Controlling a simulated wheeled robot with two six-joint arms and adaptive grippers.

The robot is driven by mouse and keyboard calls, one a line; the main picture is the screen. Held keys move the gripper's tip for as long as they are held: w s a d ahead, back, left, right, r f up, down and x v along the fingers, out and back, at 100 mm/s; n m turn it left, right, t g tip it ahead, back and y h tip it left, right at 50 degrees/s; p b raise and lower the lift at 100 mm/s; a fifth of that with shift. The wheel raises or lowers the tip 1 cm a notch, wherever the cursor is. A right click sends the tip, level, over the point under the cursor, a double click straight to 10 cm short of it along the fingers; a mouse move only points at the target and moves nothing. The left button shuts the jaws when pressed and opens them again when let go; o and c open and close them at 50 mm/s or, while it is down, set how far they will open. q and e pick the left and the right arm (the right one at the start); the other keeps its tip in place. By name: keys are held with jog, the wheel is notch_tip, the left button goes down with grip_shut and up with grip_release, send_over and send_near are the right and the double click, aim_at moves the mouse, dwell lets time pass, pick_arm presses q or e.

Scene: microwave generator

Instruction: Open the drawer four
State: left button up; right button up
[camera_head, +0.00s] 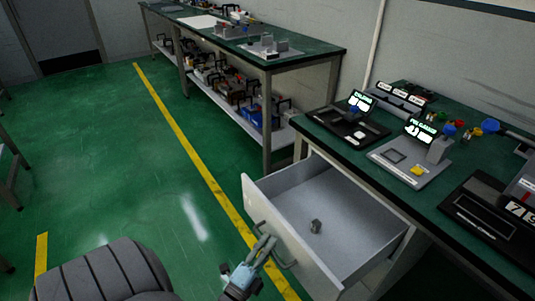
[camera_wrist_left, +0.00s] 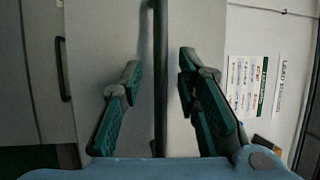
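A drawer (camera_head: 340,208) under the right-hand workbench is pulled well out, with its light grey front (camera_head: 283,232) facing the aisle. I see a gap on both sides of the bar. My right gripper is not in view. No drawer number is readable.
The green workbench top (camera_head: 345,153) above the drawer carries a grey device (camera_head: 410,165) and black devices with displays. A second bench (camera_head: 315,48) with a loaded lower shelf stands behind. Green floor (camera_head: 100,170) with a yellow line (camera_head: 185,135) is open to the left.

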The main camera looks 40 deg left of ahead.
pick_arm(q)
jog(key=v, duration=1.2)
